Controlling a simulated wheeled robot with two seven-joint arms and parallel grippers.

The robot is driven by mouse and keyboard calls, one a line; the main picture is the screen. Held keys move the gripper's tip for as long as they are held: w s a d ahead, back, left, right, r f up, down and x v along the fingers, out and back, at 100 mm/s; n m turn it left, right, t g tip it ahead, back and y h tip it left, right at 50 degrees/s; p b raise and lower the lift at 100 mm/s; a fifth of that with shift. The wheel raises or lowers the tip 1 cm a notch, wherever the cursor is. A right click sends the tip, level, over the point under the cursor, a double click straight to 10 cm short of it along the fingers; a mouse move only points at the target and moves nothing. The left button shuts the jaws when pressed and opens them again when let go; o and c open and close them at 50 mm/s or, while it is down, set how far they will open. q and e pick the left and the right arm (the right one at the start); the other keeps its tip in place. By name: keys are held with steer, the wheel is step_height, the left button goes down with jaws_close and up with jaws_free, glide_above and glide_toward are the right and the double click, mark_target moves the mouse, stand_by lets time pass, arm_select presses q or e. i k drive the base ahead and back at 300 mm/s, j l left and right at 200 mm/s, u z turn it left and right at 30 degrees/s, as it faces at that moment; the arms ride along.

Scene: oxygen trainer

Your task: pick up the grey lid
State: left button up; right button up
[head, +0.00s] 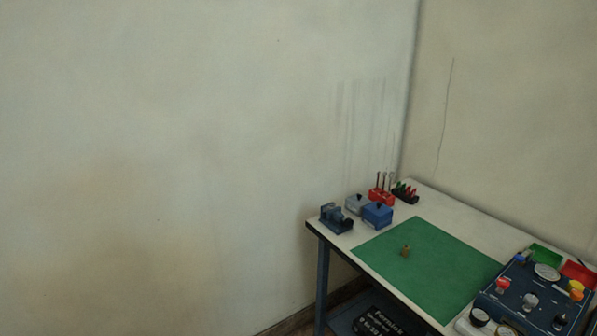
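A grey box-like piece with a dark knob on top, which looks like the grey lid (356,204), sits near the back left of the table. A blue box with a dark knob (378,214) stands just to its right and slightly nearer. Neither of my grippers is in the head view.
The white table (455,211) fills the lower right. Walls stand behind.

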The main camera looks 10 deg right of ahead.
mark_target(357, 199)
steer(key=l+z, duration=0.35)
steer(key=i+l+z, duration=0.2)
steer(key=z, duration=0.15)
steer(key=i+l+z, duration=0.1)
steer(key=l+z, duration=0.25)
steer(key=j, duration=0.1)
